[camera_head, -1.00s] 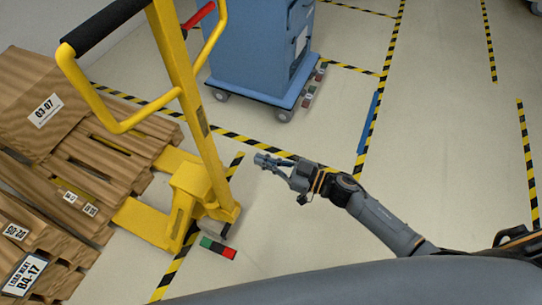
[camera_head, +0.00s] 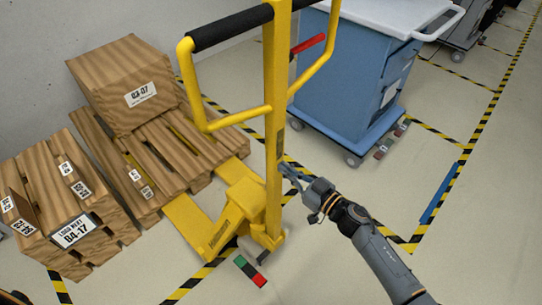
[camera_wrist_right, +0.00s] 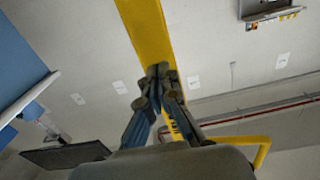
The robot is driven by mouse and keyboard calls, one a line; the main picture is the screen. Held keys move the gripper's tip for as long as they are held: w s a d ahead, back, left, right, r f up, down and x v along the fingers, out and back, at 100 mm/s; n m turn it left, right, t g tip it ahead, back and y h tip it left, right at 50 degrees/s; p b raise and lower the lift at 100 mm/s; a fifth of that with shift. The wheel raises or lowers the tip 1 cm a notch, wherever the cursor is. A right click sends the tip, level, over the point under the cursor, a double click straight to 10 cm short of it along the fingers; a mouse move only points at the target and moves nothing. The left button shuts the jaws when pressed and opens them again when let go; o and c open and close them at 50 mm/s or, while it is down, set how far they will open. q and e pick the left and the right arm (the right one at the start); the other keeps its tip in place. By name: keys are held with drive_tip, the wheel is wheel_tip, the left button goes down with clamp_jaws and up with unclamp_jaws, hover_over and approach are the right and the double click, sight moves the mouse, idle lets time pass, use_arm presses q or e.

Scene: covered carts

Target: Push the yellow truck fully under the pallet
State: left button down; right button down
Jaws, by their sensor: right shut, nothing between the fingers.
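The yellow truck (camera_head: 228,217) stands with its forks partly under the wooden pallet (camera_head: 207,148). A stretch of yellow fork shows between the truck's body and the pallet edge. Its mast rises upright to a looped handle with a black grip (camera_head: 230,26). My right gripper (camera_head: 287,173) is shut and empty, its fingertips at the mast's right side, low down. In the right wrist view the shut fingertips (camera_wrist_right: 159,72) overlap the yellow mast (camera_wrist_right: 147,30); I cannot tell whether they touch it. My left gripper is not in view.
A brown box (camera_head: 125,85) labelled 03-07 sits on the pallet. Another wooden stack (camera_head: 65,205) stands at the left. A blue cart (camera_head: 345,80) stands behind the mast. A green, black and red floor marker (camera_head: 250,270) lies by the truck. The floor at right is mostly clear.

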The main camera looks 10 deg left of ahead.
drive_tip(key=shift+b+x, duration=0.65)
drive_tip(key=shift+x, duration=2.4)
drive_tip(key=b+x, duration=0.3)
drive_tip(key=x, duration=0.4)
